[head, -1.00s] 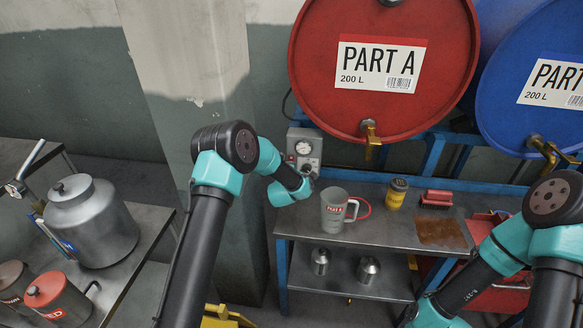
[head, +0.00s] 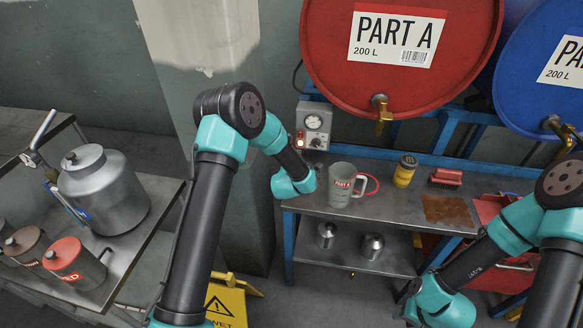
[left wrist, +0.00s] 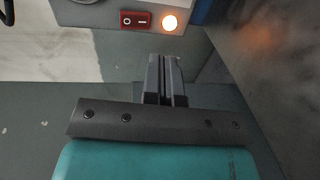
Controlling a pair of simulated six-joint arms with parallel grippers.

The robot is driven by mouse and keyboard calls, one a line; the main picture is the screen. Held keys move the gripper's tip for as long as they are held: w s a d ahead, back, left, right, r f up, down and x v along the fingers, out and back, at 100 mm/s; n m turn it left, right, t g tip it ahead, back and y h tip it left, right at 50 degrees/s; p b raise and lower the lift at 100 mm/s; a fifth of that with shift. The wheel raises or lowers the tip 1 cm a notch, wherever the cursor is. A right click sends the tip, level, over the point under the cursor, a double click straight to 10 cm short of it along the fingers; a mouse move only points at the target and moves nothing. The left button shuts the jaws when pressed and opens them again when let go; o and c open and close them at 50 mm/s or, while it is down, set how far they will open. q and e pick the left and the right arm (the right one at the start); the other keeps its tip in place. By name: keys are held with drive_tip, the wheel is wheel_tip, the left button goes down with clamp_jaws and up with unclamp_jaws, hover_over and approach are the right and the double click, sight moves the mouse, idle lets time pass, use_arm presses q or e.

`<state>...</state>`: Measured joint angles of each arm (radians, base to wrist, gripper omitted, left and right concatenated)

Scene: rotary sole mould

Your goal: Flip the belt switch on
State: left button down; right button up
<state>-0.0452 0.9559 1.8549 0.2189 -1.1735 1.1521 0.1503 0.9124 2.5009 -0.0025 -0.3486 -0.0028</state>
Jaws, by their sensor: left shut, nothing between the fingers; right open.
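The control box (head: 314,117) with a round gauge stands below the red drum.
A grey mug (head: 340,186) labelled PART A stands on the metal bench close to my left wrist. A yellow jar (head: 405,170) and a red brush (head: 445,177) are farther right. Red (head: 400,50) and blue (head: 555,60) drums hang above, with brass taps.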

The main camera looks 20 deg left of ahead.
use_arm(q)
drive_tip(key=s, duration=0.6)
drive_tip(key=shift+d+f, duration=0.35)
drive_tip(key=shift+f, duration=0.05)
